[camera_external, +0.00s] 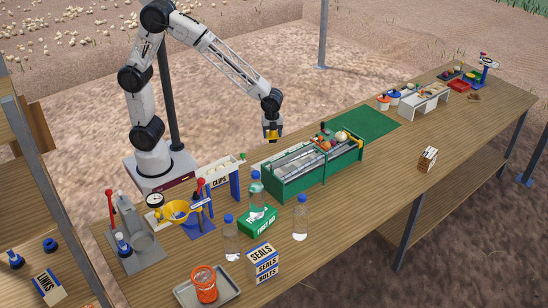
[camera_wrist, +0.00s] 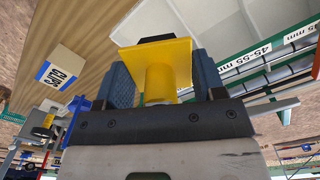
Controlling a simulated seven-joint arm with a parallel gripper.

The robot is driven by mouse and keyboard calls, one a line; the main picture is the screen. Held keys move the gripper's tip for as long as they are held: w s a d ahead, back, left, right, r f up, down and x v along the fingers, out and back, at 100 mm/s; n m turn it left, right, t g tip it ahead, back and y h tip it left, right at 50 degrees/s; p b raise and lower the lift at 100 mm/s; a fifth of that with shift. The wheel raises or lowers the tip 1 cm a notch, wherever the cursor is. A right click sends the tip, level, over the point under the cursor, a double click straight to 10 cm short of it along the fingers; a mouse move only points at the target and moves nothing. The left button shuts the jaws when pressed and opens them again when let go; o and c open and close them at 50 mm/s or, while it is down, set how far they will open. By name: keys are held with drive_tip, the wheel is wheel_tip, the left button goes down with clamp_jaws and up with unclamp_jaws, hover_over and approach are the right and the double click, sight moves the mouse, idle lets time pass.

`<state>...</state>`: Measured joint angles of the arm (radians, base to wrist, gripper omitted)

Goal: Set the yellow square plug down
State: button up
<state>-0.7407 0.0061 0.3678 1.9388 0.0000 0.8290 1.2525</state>
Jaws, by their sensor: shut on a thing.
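The yellow square plug (camera_wrist: 150,60) is between the two fingers of my gripper (camera_wrist: 162,82) in the wrist view. It has a flat square plate and a round stem, and the fingers press on its sides. In the external view my gripper (camera_external: 271,132) hangs in the air behind the green crate, near the table's back edge. A small yellow bit of the plug (camera_external: 272,138) shows at its tip. The plug is clear of the table there.
A green crate (camera_external: 290,186) with size-labelled compartments stands below and right of my gripper. A green mat (camera_external: 375,124) lies beyond it. The clips stand (camera_external: 218,180), several bottles and the first aid box (camera_external: 258,222) stand nearer. Bare wood (camera_external: 360,190) lies in front of the crate.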

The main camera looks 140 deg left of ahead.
drive_tip(key=s+a+f+n, duration=0.15)
drive_tip(key=s+a, duration=0.25)
drive_tip(key=a, duration=0.6)
drive_tip(key=s+a+f+n, duration=0.15)
drive_tip(key=s+a, duration=0.35)
drive_tip(key=a, duration=0.5)
drive_tip(key=s+a+f+n, duration=0.1)
drive_tip(key=s+a+n, duration=0.25)
drive_tip(key=a, duration=0.65)
drive_tip(key=shift+m, duration=0.35)
drive_tip(key=f, duration=0.5)
drive_tip(key=shift+s+a+f, duration=0.1)
drive_tip(key=shift+s+a, duration=0.1)
drive_tip(key=shift+s, duration=0.15)
drive_tip(key=shift+w+a, duration=0.1)
drive_tip(key=w+a, duration=0.2)
drive_tip(key=a, duration=0.2)
drive_tip(key=w+a+f, duration=0.1)
drive_tip(key=w+a, duration=0.1)
drive_tip(key=a, duration=0.3)
drive_tip(key=w+a, duration=0.3)
drive_tip(key=a, duration=0.2)
drive_tip(key=shift+f, duration=0.25)
drive_tip(key=shift+f, duration=1.75)
